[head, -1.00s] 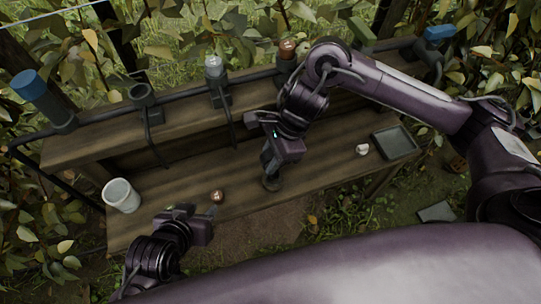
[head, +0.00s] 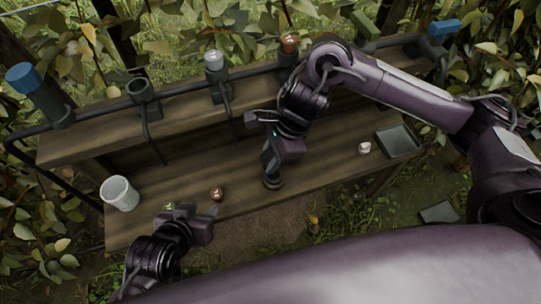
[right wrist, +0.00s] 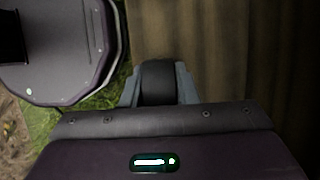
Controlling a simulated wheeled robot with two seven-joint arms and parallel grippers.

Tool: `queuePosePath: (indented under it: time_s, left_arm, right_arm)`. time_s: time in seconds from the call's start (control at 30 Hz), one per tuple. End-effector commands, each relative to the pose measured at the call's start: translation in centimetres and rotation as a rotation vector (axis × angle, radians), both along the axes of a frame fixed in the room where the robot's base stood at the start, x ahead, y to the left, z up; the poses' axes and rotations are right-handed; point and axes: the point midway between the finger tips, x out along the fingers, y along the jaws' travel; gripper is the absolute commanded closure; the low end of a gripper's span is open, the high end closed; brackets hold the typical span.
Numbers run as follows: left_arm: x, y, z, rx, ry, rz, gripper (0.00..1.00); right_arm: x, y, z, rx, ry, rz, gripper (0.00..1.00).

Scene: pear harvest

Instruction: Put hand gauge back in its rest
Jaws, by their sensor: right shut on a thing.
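My right gripper (head: 267,160) is above the middle of the bench, shut on a dark thing, probably the hand gauge. In the right wrist view the dark rounded body (right wrist: 158,84) sits between the two grey fingers. In the head view a dark round end (head: 273,182) shows below the gripper; I cannot tell whether it touches the bench. An empty dark holder (head: 144,92) stands on the back rail; I cannot tell whether it is the rest. My left gripper (head: 200,217) is low at the bench's front left, and its finger gap is unclear.
A small white thing (head: 364,148) lies beside a grey tray (head: 399,142).

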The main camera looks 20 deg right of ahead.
Motion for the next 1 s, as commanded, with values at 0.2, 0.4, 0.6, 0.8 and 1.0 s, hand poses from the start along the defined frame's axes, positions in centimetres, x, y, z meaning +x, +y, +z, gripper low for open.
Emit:
queuePosePath:
  time_s: [0.2,0.4,0.6,0.8,1.0]
  left_arm:
    - [0.0,0.01,-0.07,0.0,0.0,0.0,0.64]
    - [0.0,0.0,-0.14,0.0,0.0,0.0,0.64]
    - [0.0,0.01,-0.44,0.0,0.0,0.0,0.64]
    - [0.0,0.0,-0.75,0.0,0.0,0.0,0.64]
    - [0.0,0.0,-1.04,0.0,0.0,0.0,0.64]
  right_arm:
    - [0.02,0.01,-0.02,0.0,-0.001,0.0,1.0]
    - [0.02,0.0,-0.09,0.0,-0.001,0.0,1.0]
    - [0.02,0.01,-0.36,0.001,-0.001,0.0,1.0]
    - [0.02,0.0,-0.64,0.0,-0.001,0.0,1.0]
    - [0.02,0.0,-0.92,0.0,-0.001,0.0,1.0]
